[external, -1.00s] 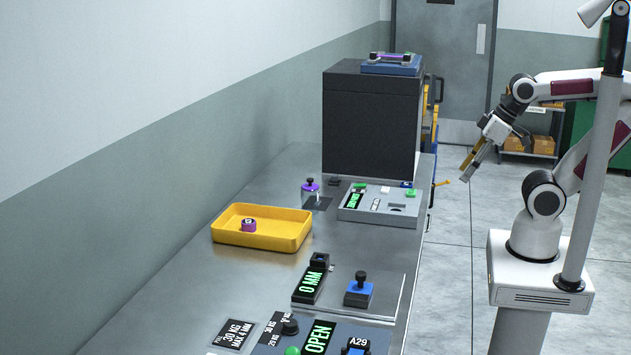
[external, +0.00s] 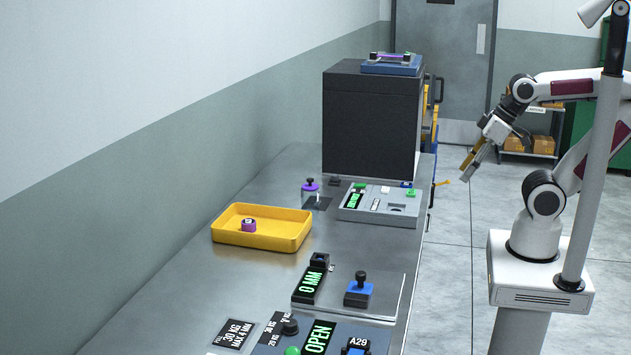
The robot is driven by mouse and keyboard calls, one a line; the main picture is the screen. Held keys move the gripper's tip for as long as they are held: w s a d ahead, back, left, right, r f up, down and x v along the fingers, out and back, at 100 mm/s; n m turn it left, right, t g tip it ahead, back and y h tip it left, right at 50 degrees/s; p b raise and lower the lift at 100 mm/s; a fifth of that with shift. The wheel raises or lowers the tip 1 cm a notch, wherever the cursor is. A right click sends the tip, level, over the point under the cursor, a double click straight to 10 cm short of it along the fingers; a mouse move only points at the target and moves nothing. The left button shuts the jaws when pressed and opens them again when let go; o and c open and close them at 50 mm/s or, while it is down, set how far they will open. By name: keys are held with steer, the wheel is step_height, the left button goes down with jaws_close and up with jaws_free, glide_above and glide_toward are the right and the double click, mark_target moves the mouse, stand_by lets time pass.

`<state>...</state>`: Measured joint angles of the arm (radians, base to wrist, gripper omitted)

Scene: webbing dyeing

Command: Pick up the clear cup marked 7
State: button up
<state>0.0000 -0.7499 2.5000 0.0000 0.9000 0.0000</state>
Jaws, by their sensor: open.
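My gripper (external: 467,175) is open and empty, pointing down and to the left. It hangs in the air to the right of the bench, well apart from the cup.
A yellow tray (external: 262,241) holding a small purple piece (external: 249,225) is left of the cup. A grey control panel (external: 380,203) is to its right, with a tall black box (external: 371,120) behind. Bare bench metal lies in front of the cup.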

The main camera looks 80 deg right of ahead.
steer(key=o, duration=0.4)
steer(key=shift+c, duration=0.2)
steer(key=w+d+t+h, duration=0.15)
steer(key=w+d, duration=0.35)
steer(key=w, duration=0.8)
steer(key=w+d+t+h, duration=0.1)
steer(key=w+d+t, duration=0.35)
steer(key=w, duration=0.85)
steer(key=w+d+f+n+t+y, duration=0.1)
steer(key=w+f+y, duration=0.4)
steer(key=w+f, duration=0.7)
steer(key=shift+w+d+f+n+t, duration=0.3)
steer(key=shift+w+d+n, duration=0.6)
steer(key=shift+w, duration=1)
steer(key=shift+w+d, duration=0.1)
steer(key=shift+d, duration=0.1)
